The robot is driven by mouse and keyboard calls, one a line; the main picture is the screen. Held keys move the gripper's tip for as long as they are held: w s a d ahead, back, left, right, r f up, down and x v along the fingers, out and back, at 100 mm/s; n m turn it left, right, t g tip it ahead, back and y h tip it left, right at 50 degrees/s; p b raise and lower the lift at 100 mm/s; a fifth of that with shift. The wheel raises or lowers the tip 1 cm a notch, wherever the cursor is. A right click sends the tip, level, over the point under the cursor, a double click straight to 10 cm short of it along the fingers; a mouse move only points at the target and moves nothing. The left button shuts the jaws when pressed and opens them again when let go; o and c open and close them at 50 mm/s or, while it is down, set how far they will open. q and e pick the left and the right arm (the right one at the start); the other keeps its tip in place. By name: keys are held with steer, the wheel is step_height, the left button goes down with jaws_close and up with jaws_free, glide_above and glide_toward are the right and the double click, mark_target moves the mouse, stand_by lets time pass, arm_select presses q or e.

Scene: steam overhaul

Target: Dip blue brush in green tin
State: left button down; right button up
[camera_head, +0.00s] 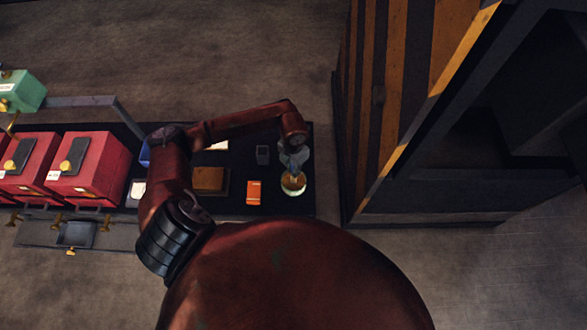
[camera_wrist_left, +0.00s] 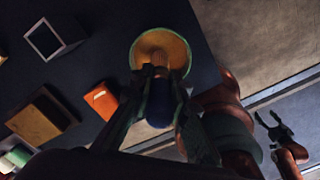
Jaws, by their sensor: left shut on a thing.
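The green tin (camera_head: 293,189) stands near the right end of the dark bench, with a pale green rim and yellowish inside. It also shows at the top of the left wrist view (camera_wrist_left: 137,48). My left gripper (camera_head: 293,162) is directly above it, pointing down. In the left wrist view, its fingers (camera_wrist_left: 163,100) are shut on the blue brush (camera_wrist_left: 158,106). The tan bristles (camera_wrist_left: 160,60) overlap the tin's opening; I cannot tell whether they touch the contents. My right gripper (camera_wrist_left: 273,127) shows at the right of the wrist view, fingers apart and empty, away from the bench.
An orange box (camera_head: 254,192), a brown wooden block (camera_head: 208,180) and a small grey open box (camera_head: 262,155) lie left of the tin. Red boxes (camera_head: 92,165) stand farther left. A tall striped cabinet (camera_head: 400,100) rises beyond the bench's right end.

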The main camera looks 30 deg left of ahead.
arm_select(q)
steer(key=shift+f, duration=0.2)
steer(key=shift+f, duration=0.1)
stand_by(0.9)
steer(key=shift+r+p, duration=1.15)
steer(key=shift+r, duration=0.95)
steer(key=shift+r+p, duration=0.9)
steer(key=shift+r, duration=0.6)
